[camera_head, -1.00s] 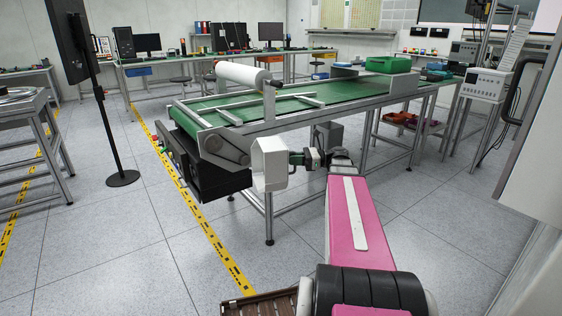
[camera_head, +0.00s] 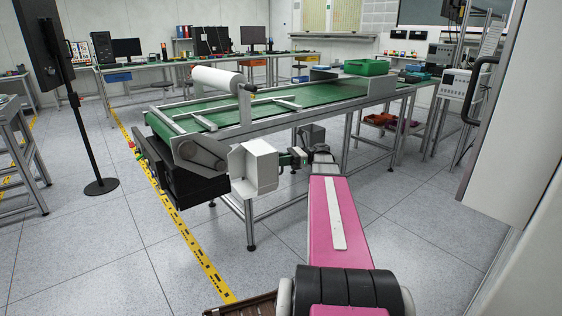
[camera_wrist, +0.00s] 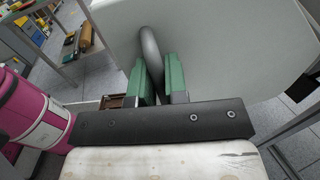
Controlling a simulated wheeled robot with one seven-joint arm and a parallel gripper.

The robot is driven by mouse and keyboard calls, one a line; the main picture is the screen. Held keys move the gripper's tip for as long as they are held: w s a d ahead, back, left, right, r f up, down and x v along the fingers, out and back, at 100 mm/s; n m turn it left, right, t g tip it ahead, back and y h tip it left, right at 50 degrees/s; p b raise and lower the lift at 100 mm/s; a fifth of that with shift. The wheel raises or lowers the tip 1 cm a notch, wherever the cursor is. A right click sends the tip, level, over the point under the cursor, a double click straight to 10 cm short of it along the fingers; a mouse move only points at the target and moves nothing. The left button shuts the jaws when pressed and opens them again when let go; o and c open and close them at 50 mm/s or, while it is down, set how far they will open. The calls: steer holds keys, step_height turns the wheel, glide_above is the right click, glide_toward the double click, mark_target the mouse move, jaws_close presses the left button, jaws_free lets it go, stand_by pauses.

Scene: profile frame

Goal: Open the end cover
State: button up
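The end cover (camera_head: 254,168), a pale grey box-like shell, stands at the near end of the green conveyor, swung out from it with its hollow side partly showing. My gripper (camera_head: 298,157) is at the cover's right side. In the wrist view my gripper's green fingers (camera_wrist: 160,82) lie on both sides of a grey curved handle (camera_wrist: 150,48) and are closed on it. The handle joins the cover's broad pale outer face (camera_wrist: 225,45). The far end of the handle is hidden between the fingers.
The conveyor (camera_head: 215,118) has a white roll (camera_head: 217,79) above it and a dark unit (camera_head: 180,180) under its near end. A white cabinet (camera_head: 525,120) stands close on the right. The floor to the front left is open, crossed by yellow tape (camera_head: 200,255).

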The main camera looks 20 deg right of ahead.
mark_target(255, 154)
steer(key=shift+o, duration=0.3)
steer(key=shift+s, duration=0.1)
step_height(255, 154, up, 4)
steer(key=shift+f, duration=0.1)
steer(key=s+a+r, duration=0.1)
steer(key=a+r, duration=0.1)
steer(key=a, duration=0.1)
steer(key=s+a+r, duration=0.1)
steer(key=a+r, duration=0.1)
steer(key=a, duration=0.2)
steer(key=s+a+r, duration=0.1)
steer(key=a+r, duration=0.2)
steer(key=a, duration=0.1)
steer(key=shift+s+r, duration=0.1)
steer(key=shift+s, duration=0.25)
